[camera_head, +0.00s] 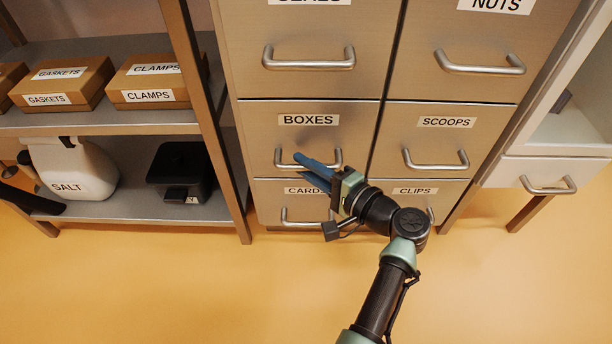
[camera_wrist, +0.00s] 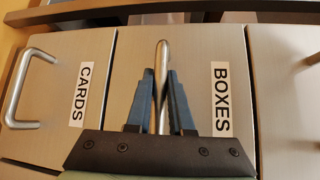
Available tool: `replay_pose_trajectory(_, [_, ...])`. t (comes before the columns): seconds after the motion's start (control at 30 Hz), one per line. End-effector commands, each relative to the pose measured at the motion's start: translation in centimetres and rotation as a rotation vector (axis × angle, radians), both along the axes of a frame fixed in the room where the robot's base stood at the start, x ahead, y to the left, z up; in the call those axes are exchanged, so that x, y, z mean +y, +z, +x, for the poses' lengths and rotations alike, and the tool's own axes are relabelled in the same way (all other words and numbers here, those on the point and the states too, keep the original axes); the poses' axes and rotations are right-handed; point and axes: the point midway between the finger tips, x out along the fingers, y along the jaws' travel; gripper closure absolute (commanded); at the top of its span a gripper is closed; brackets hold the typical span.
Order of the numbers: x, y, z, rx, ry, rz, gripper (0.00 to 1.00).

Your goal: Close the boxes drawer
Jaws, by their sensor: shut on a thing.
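The boxes drawer (camera_head: 260,130) is a grey metal front in the cabinet, labelled BOXES, above the CARDS drawer. Its front looks about level with the fronts around it; I cannot tell a small gap. Its bar handle (camera_head: 338,156) is partly hidden by my gripper (camera_head: 305,165). In the wrist view the boxes drawer (camera_wrist: 200,60) fills the middle, turned sideways. Its handle (camera_wrist: 162,55) stands between the two blue fingers of my gripper (camera_wrist: 160,85), which is shut on it.
The CARDS drawer (camera_head: 266,196) is just below, partly hidden by my arm. The SCOOPS drawer (camera_head: 440,140) is to the right. A shelf (camera_head: 120,120) with boxes stands left, and a white unit (camera_head: 550,170) stands right. The floor in front is clear.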

Motion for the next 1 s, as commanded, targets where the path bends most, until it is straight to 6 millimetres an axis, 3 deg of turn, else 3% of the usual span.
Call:
replay_pose_trajectory(0.27, [-0.1, 0.2, 0.4, -0.003, -0.012, -0.004, 1.0])
replay_pose_trajectory(0.3, [-0.1, 0.2, 0.4, -0.003, -0.012, -0.004, 0.73])
replay_pose_trajectory(0.43, [-0.1, 0.1, 0.4, -0.003, -0.011, -0.004, 0.5])
replay_pose_trajectory(0.77, [-0.2, 0.2, 0.1, -0.001, -0.009, -0.003, 0.5])
replay_pose_trajectory(1.0, [-2.8, 1.1, -2.3, 0.001, -0.013, -0.003, 0.5])
